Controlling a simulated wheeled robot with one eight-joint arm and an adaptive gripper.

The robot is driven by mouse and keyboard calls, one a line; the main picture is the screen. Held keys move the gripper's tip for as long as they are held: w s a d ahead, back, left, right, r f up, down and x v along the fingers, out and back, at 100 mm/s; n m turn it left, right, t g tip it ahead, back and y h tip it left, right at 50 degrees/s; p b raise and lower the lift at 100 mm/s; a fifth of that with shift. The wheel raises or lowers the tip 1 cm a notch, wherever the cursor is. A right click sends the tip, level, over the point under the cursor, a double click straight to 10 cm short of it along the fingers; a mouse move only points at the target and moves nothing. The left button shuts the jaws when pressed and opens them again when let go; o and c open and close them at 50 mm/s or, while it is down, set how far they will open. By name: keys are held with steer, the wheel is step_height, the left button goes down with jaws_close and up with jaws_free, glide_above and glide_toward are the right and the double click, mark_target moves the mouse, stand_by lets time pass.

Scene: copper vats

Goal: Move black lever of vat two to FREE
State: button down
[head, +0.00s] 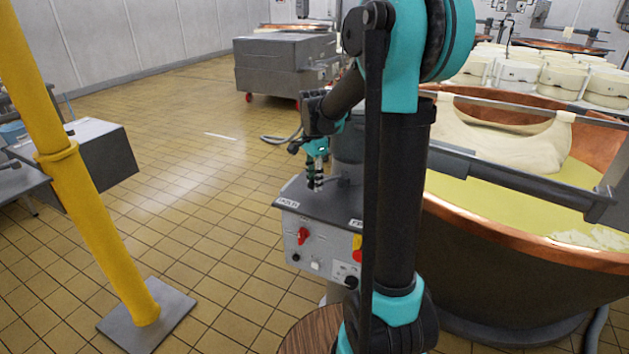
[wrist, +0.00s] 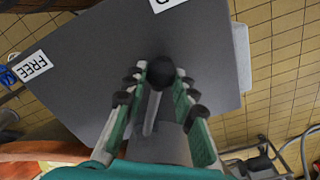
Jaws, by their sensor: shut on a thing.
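The black lever's round knob (wrist: 162,72) shows in the wrist view between my gripper's fingers, on a grey rod. My gripper (wrist: 165,86) is shut on the lever. The lever points toward a white label (wrist: 168,3) at the top edge, mostly cut off. The FREE label (wrist: 30,66) is at the left corner of the grey panel top (wrist: 95,60), apart from the lever. In the head view my gripper (head: 316,184) is low over the control box top (head: 325,207), beside the copper vat (head: 490,255). Its knob is hard to make out there.
The box front has a red switch (head: 303,236) and other knobs. A yellow post (head: 95,190) stands on the left. A grey wheeled cabinet (head: 285,67) is behind. Tiled floor is open between post and box. My arm hides part of the box and vat.

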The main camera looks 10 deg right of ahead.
steer(key=shift+s, duration=0.1)
steer(key=shift+s+d+n, duration=0.3)
steer(key=shift+s+n, duration=0.3)
steer(key=shift+n, duration=0.05)
steer(key=shift+s+d+n, duration=0.3)
steer(key=shift+s+n, duration=0.3)
steer(key=shift+n, duration=0.05)
steer(key=s+d+n, duration=0.1)
steer(key=n, duration=0.1)
steer(key=s+d+n, duration=0.3)
steer(key=d+n, duration=0.1)
steer(key=n, duration=0.1)
steer(key=shift+s+d, duration=0.25)
steer(key=shift+s+d+n, duration=0.15)
steer(key=shift+d+n, duration=0.4)
steer(key=shift+n, duration=0.05)
steer(key=shift+s+d+n, duration=0.15)
steer(key=shift+d+n, duration=0.35)
steer(key=shift+n, duration=0.1)
steer(key=shift+d+n, duration=0.95)
steer(key=shift+n, duration=0.15)
steer(key=c, duration=1.2)
jaws_free()
steer(key=shift+d, duration=0.1)
